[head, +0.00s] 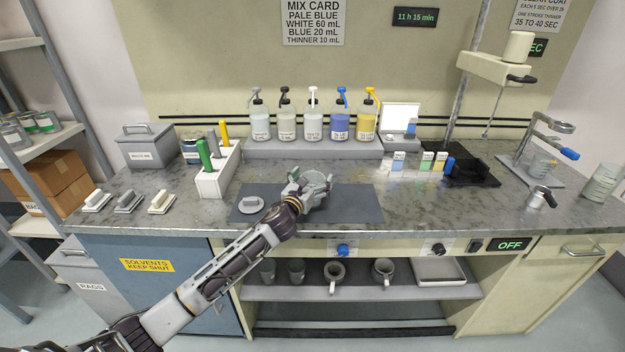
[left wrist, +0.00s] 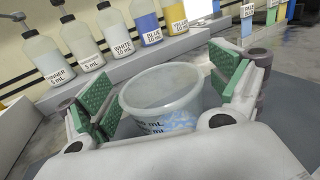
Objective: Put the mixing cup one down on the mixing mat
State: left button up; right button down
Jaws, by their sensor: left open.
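The mixing cup (left wrist: 165,92) is a clear, translucent cup with printed mL marks and some pale blue in its lower part. In the left wrist view it stands upright between the green-padded fingers of my left gripper (left wrist: 165,95). The fingers are open on either side of it. In the head view my left gripper (head: 311,187) is over the dark mixing mat (head: 355,205), and it largely hides the cup. I cannot tell exactly whether the cup's base touches the mat. My right gripper is not in view.
A grey round lid with a handle (head: 250,204) lies on the mat's left part. Several pump bottles (head: 312,122) stand on a raised shelf behind. A white rack (head: 216,172) with colored handles is to the left. The mat's right part is clear.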

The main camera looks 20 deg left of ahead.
pick_arm(q)
jog(key=shift+r, duration=0.2)
jog(key=shift+s+a+f, duration=0.15)
jog(key=shift+s, duration=0.65)
jog(key=s, duration=0.5)
jog(key=shift+s+a, duration=0.25)
jog(key=shift+s, duration=0.05)
jog(key=shift+s+a, duration=0.15)
jog(key=shift+s, duration=0.75)
jog(key=shift+s+a, duration=0.1)
jog(key=shift+s, duration=1.35)
